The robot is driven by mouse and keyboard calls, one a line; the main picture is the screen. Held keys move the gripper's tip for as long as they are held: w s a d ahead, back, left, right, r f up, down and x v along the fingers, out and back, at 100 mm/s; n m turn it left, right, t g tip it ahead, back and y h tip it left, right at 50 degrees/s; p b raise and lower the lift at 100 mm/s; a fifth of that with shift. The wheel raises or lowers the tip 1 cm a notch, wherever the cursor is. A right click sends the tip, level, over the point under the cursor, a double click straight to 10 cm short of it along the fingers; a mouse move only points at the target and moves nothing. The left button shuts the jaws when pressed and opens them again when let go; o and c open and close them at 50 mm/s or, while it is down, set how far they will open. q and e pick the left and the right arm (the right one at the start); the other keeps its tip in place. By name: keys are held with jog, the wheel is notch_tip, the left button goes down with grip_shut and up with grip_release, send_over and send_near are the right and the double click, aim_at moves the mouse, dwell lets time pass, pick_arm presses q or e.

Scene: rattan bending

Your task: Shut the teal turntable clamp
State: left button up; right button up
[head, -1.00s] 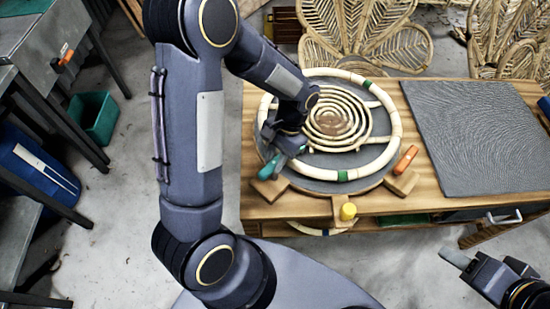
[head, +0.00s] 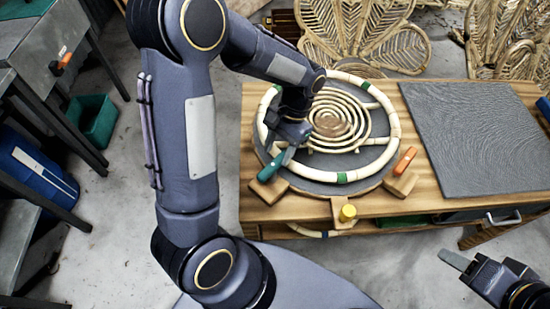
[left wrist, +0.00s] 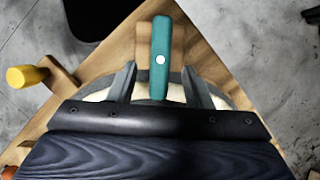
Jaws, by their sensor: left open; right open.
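The teal clamp (head: 271,165) is a lever on a wooden block (head: 268,190) at the front left edge of the round turntable (head: 330,187). In the left wrist view the teal lever (left wrist: 161,50) stands between the two fingers of my left gripper (left wrist: 162,88), with a gap on both sides. My left gripper (head: 288,150) is open at the lever in the head view, its arm partly hiding the turntable's left side. My right gripper (head: 455,260) is open and empty at the lower right, away from the turntable.
A rattan ring (head: 393,128) and a coiled spiral (head: 340,118) lie on the turntable. A grey textured mat (head: 475,135) covers the bench's right part. Rattan chair backs (head: 365,35) stand behind.

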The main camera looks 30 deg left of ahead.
pick_arm(q)
jog(key=v, duration=0.3)
jog(key=shift+w+r, duration=0.1)
jog(key=shift+r, duration=0.15)
jog(key=shift+r, duration=0.3)
jog(key=s+r+n+t+h, duration=0.2)
jog(key=s+r+t, duration=0.2)
jog(key=s, duration=0.3)
jog(key=s+r+n+t+h, duration=0.2)
jog(key=s+r+t, duration=0.3)
jog(key=s, duration=0.3)
jog(key=shift+n+t+h, duration=0.3)
jog(key=shift+t+h, duration=0.1)
